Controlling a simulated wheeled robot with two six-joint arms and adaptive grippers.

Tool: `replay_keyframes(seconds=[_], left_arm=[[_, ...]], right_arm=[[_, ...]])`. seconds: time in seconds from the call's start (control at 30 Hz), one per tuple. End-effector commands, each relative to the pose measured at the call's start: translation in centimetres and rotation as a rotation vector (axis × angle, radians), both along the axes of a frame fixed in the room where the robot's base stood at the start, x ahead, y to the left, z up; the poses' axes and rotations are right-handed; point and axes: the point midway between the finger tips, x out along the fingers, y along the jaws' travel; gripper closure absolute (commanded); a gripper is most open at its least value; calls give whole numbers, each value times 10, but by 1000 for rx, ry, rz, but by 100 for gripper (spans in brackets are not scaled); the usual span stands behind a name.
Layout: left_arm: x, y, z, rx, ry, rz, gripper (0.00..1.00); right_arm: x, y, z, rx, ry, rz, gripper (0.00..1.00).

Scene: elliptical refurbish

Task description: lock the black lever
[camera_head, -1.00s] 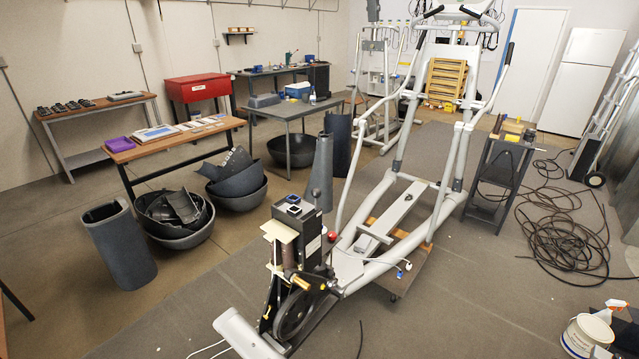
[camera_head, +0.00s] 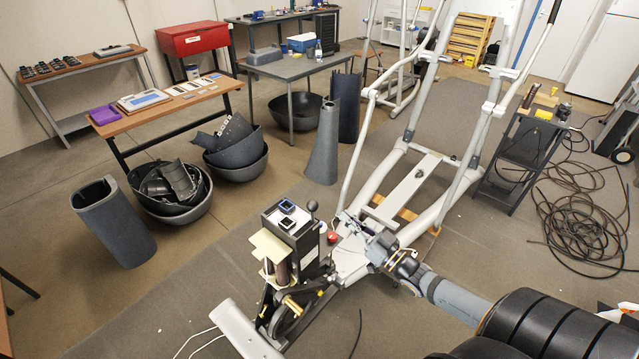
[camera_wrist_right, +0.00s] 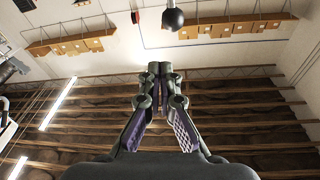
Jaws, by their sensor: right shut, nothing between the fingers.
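The black lever (camera_head: 312,207) stands up at the back right of the black upright box (camera_head: 292,232) at the near end of the elliptical frame. In the right wrist view its round black knob (camera_wrist_right: 173,18) hangs at the top of the picture, beyond the fingertips and a little to the right. My right gripper (camera_head: 344,215) comes in from the right and points at the lever from a short distance. In the right wrist view its fingertips (camera_wrist_right: 160,68) are together, with nothing between them. The gripper is apart from the lever. My left gripper is not in view.
A red ball knob (camera_head: 332,238) sits between the box and my right gripper. The grey elliptical frame (camera_head: 410,192) stretches behind my arm. A dark cart (camera_head: 520,150) and coiled cable (camera_head: 585,235) lie to the right. Open floor (camera_head: 190,305) is at the left.

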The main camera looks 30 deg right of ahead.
Motion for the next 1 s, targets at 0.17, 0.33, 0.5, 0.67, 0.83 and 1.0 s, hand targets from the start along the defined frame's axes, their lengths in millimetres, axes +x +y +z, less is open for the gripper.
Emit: replay_keyframes(seconds=[0.17, 0.33, 0.5, 0.67, 0.83, 1.0], left_arm=[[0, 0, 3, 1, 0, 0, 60], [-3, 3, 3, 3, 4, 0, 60], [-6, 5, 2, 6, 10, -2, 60], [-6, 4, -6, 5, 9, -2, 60], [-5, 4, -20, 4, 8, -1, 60], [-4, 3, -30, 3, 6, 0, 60]], right_arm=[[-1, 12, 26, 31, -45, 41, 100], [-1, 12, 26, 31, -46, 41, 100], [1, 12, 26, 29, -47, 41, 100], [20, 18, 29, 31, -51, 39, 100], [54, 28, 35, 32, -52, 39, 100], [85, 38, 44, 32, -50, 39, 100]])
